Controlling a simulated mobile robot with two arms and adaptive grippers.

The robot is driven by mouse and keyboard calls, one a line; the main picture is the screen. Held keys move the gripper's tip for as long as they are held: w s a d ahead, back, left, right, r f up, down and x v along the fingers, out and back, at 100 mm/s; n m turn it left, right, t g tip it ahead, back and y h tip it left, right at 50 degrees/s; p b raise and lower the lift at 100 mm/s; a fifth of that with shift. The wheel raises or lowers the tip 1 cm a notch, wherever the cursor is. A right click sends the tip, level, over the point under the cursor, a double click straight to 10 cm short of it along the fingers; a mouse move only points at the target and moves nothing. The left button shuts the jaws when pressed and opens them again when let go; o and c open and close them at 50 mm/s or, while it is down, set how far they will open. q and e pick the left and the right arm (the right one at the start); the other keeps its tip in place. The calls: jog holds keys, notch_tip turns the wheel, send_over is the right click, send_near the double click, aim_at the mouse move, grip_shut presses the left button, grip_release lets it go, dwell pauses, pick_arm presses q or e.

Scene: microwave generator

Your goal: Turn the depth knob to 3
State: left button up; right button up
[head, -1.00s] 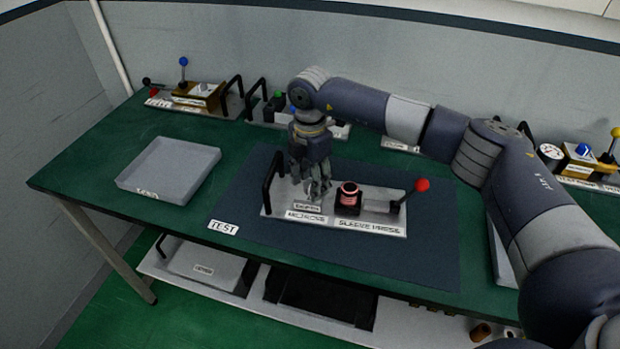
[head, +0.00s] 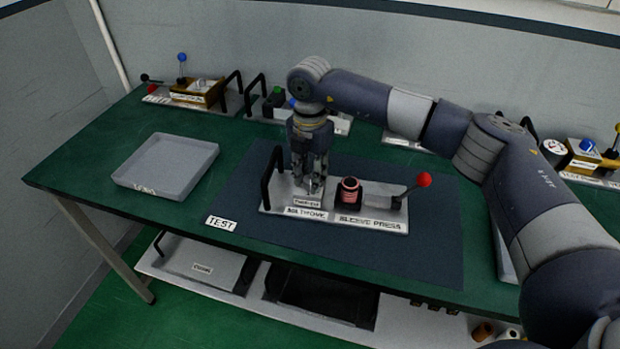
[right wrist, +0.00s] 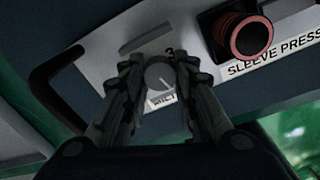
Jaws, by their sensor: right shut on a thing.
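The depth knob (right wrist: 160,75) is a round grey dial with a light pointer line, on the plate of the sleeve press (head: 375,208). A dark mark like a digit shows beside it in the right wrist view; the pointer's setting cannot be read surely. My right gripper (right wrist: 160,80) is over the plate from above, shut on the knob with a finger on each side. In the head view my right gripper (head: 313,185) points down at the plate's left part and hides the knob. My left gripper is not in view.
A red ringed part (head: 349,190) and a red-balled lever (head: 424,180) stand on the plate right of the gripper. A black handle (head: 272,175) rises at its left end. A grey tray (head: 166,165) lies left. Other fixtures line the back.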

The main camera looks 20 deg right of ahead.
jog(key=n+b, duration=0.2)
jog(key=n, duration=0.2)
jog(key=shift+f+n, duration=0.1)
jog(key=shift+n, duration=0.2)
jog(key=n+b, duration=0.3)
jog(key=n, duration=0.2)
jog(key=n+b, duration=0.1)
jog(key=n, duration=0.4)
jog(key=shift+n, duration=0.4)
jog(key=n+b, duration=0.1)
jog(key=n, duration=0.4)
jog(key=shift+n, duration=0.3)
jog(key=o, duration=1.1)
jog(key=shift+r, duration=0.2)
